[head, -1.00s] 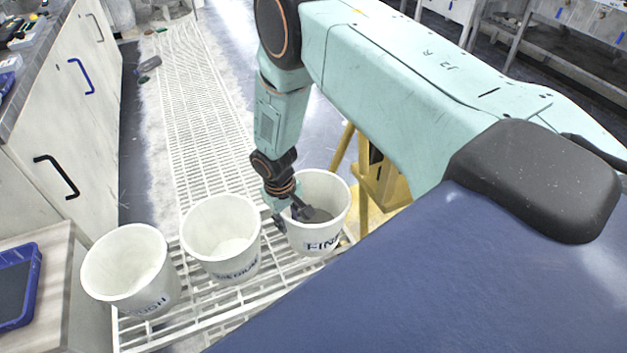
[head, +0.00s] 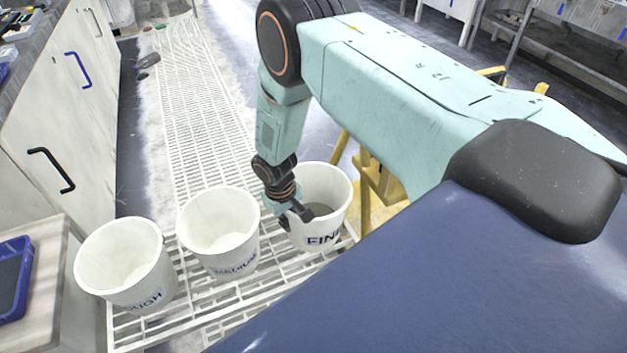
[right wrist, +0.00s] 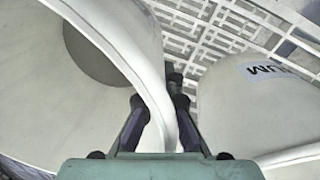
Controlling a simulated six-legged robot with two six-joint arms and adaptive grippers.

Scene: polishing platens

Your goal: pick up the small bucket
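The FINE bucket (head: 322,238), a white pail with a grey patch inside, stands rightmost of three on the white slatted rack; it looks slightly smaller than the others. My right gripper (head: 294,216) points down at its left rim. In the right wrist view, the fingers (right wrist: 160,112) lie on either side of the FINE bucket's wall (right wrist: 128,50), one inside and one outside, and look closed on it. The MEDIUM bucket (head: 221,252) stands just left of the gripper, and the ROUGH bucket (head: 126,283) is farthest left. My left gripper is out of view.
The rack (head: 205,301) carries the buckets. A white cabinet (head: 60,130) runs along the left, with a blue tray (head: 12,285) on a light worktop. A yellow stand (head: 372,190) is close behind the FINE bucket. The rack beyond the buckets is clear.

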